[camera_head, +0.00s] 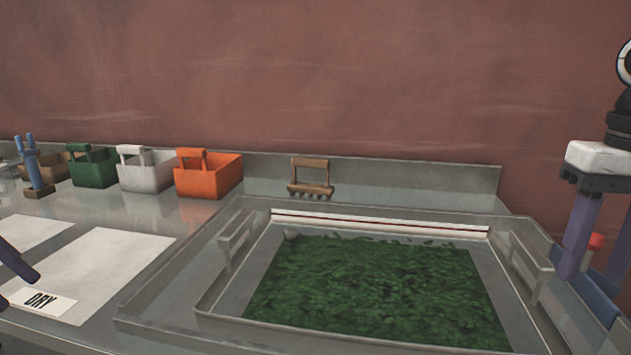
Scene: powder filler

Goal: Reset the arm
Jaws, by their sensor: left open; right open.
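My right gripper (592,268) hangs at the right edge with its purple fingers pointing down. My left gripper (14,287) shows only as dark fingertips at the left edge, close to the DRY label (42,301). It is open, and the rest of it is out of view.
The tray holds green leafy material (375,290). An orange basket (208,178), a white basket (146,172) and a green basket (92,168) stand along the back left. A wooden rake-like tool (311,178) stands behind the tray. A red knob (597,241) is near my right fingers. White sheets (105,262) lie at left.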

